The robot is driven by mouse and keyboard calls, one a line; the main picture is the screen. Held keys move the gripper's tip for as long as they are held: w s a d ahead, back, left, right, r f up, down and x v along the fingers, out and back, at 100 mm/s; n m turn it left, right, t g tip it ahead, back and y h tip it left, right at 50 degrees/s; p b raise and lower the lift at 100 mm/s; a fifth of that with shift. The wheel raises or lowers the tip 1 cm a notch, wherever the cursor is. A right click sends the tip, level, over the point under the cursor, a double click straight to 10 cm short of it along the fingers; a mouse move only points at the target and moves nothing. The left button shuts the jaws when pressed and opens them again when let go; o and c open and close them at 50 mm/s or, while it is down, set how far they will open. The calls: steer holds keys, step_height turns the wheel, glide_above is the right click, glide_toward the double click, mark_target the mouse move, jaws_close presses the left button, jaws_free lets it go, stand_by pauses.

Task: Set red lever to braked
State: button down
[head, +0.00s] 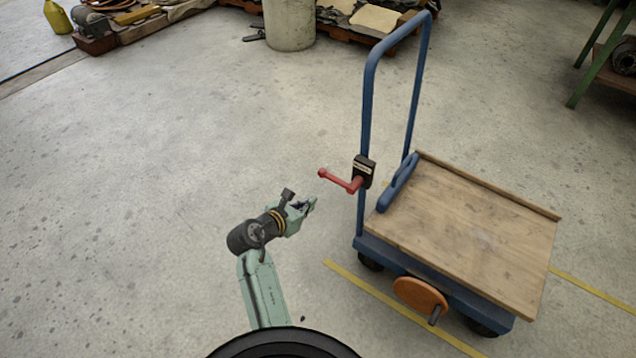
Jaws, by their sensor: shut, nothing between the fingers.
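The red lever (341,181) is on a black box (363,170) fixed to the near upright of the blue cart handle (368,110). It sticks out to the left and slightly up, ending in a round knob. A small label on the box is too small to read. My gripper (312,203) is shut and empty, a little below and left of the lever, apart from it in the picture. The depth between them is hard to judge. The cart (470,238) has a bare wooden deck.
An orange disc with a handle (420,295) is on the cart's near side. A blue bar (397,182) stands at the deck's left edge. A yellow floor line (390,302) runs under the cart. Open concrete lies to the left. A white barrel (289,25) stands at the back.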

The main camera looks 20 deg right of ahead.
steer(key=shift+d, duration=0.1)
steer(key=w+d+p, duration=0.1)
steer(key=w+d, duration=0.4)
steer(key=d, duration=0.1)
steer(key=shift+f, duration=0.3)
steer(key=shift+d, duration=0.1)
stand_by(0.6)
